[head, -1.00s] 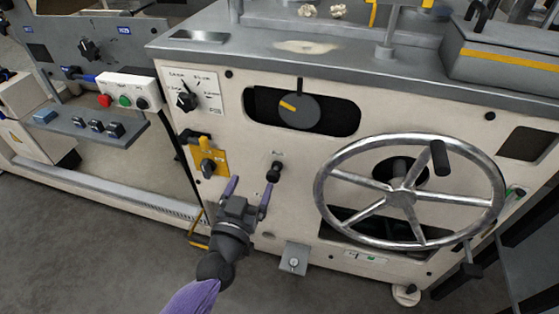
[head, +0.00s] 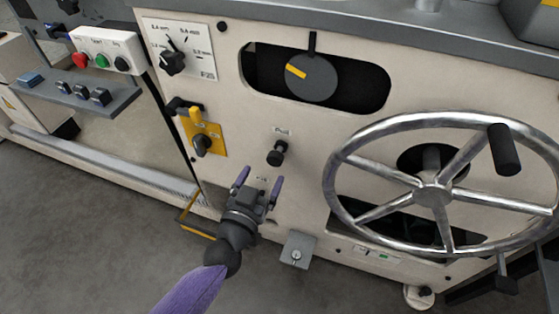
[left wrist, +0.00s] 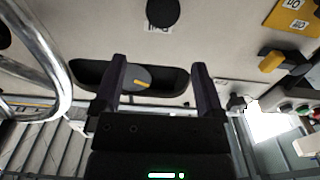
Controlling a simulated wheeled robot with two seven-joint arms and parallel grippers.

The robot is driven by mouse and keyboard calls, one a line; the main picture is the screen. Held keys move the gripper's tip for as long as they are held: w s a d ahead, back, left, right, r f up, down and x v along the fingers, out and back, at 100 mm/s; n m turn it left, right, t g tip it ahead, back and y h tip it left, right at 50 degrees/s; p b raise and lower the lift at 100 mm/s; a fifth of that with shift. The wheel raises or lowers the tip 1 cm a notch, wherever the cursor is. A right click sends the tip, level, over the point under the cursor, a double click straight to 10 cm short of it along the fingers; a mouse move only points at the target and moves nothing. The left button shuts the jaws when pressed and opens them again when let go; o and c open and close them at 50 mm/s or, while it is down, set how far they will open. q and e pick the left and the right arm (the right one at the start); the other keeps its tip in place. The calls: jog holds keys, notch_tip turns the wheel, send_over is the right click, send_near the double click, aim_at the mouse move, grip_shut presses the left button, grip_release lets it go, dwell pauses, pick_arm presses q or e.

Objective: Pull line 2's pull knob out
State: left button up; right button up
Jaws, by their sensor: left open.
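The black pull knob (head: 277,154) sticks out of the cream machine panel, below a small label that seems to read "Pull". My left gripper (head: 260,177) is open and empty, just below the knob and a little to its left in the head view. In the left wrist view, which looks upside down, a round black knob (left wrist: 163,12) shows at the top edge with a label beside it. It lies beyond the open fingertips of my left gripper (left wrist: 158,66), apart from them. My right gripper is not in view.
A large metal handwheel (head: 435,195) projects to the right of the knob. A yellow-plated switch (head: 203,143) is at left, and a dial with a yellow mark (head: 311,78) sits in a slot above. A grey bracket (head: 298,249) juts out below.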

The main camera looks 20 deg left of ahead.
aim_at(273, 163)
pick_arm(q)
jog(key=w+f+b, duration=0.1)
jog(key=w, duration=0.2)
jog(key=w+b, duration=0.1)
jog(key=w, duration=0.2)
jog(key=w+f+b, duration=0.1)
jog(key=w+b, duration=0.1)
jog(key=w, duration=0.1)
jog(key=shift+w+d+f, duration=0.15)
jog(key=shift+f, duration=0.2)
jog(key=shift+w+r, duration=0.1)
jog(key=shift+w, duration=0.2)
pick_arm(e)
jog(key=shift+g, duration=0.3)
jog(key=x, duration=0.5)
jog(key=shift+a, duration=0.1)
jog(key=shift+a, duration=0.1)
pick_arm(q)
jog(key=c, duration=1.1)
grip_shut()
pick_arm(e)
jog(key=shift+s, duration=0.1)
